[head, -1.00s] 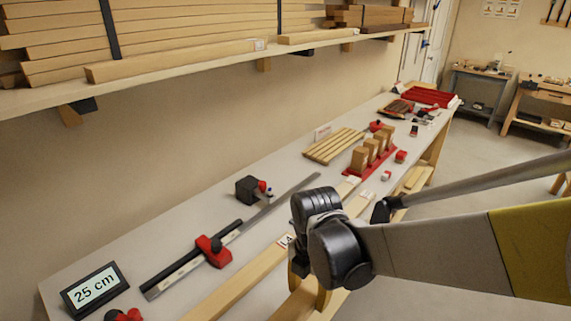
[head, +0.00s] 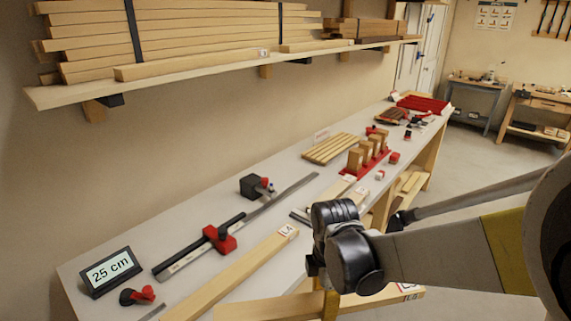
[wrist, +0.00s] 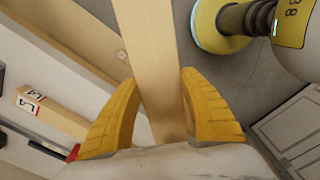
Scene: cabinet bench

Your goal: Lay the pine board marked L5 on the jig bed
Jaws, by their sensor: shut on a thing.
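My gripper (wrist: 158,80) is shut on a pine board (wrist: 162,45), with one yellow finger on each side of it. In the head view the held board (head: 375,303) lies crosswise low in the picture, by the bench's front edge. Its right end has a printed label too small to read surely. My gripper (head: 330,298) is partly hidden there by my wrist. Another pine board (head: 235,275) lies along the bench front, and its label in the wrist view (wrist: 38,100) appears to read L4. I cannot tell surely which fixture is the jig bed.
A dark rail (head: 200,247) with a red stop block (head: 220,238) lies on the bench, near a 25 cm display (head: 110,271). Farther along are wooden slats (head: 333,148) and a red holder with upright blocks (head: 362,160). A loaded shelf (head: 180,84) overhangs the back.

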